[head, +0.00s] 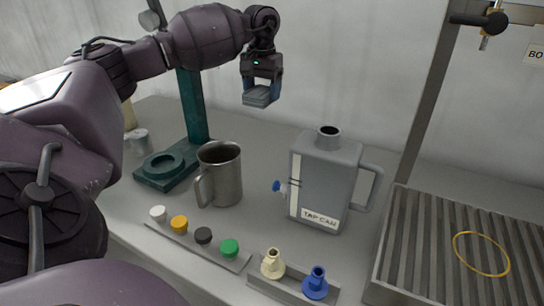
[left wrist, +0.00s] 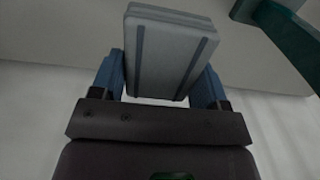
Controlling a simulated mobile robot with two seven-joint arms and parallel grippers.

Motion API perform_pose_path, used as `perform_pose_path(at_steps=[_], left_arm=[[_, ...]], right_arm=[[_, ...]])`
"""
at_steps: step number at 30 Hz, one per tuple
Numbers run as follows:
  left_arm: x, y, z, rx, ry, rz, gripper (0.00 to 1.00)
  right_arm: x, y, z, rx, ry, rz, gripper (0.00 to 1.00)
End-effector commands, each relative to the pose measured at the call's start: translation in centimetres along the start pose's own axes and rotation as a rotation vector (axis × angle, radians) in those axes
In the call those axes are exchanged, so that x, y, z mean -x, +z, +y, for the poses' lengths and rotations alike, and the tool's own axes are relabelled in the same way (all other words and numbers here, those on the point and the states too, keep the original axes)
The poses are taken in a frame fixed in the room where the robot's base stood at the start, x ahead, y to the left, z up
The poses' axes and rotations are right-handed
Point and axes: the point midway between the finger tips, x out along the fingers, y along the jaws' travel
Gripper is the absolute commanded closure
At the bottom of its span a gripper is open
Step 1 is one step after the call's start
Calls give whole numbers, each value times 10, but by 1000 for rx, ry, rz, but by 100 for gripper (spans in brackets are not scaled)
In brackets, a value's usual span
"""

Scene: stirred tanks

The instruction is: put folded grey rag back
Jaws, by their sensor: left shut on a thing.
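The folded grey rag (head: 259,96) is a flat grey block held in my left gripper (head: 261,90), high above the back of the worktop in the head view. In the left wrist view the rag (left wrist: 168,50) shows dark stripes and sits between the two blue fingers of the left gripper (left wrist: 165,85), which is shut on it. The rag is apart from the wall and the worktop. My right gripper is not in view.
A metal mug (head: 220,175), a grey tap can (head: 322,185) and a green stand (head: 194,110) are below. Coloured caps on a strip (head: 215,252) and two nozzles on a holder (head: 290,291) lie at the front. A ribbed tray (head: 440,240) with a yellow ring is right.

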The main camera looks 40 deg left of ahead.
Motion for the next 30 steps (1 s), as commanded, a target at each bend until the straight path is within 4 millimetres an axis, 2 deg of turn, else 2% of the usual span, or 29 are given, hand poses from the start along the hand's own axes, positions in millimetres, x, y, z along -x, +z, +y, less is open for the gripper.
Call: perform_pose_path(at_steps=[18,30], left_arm=[[-124,1,0,0,0,-5,54],[-154,1,0,0,-1,-5,54]], right_arm=[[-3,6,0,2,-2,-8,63],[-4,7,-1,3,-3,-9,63]])
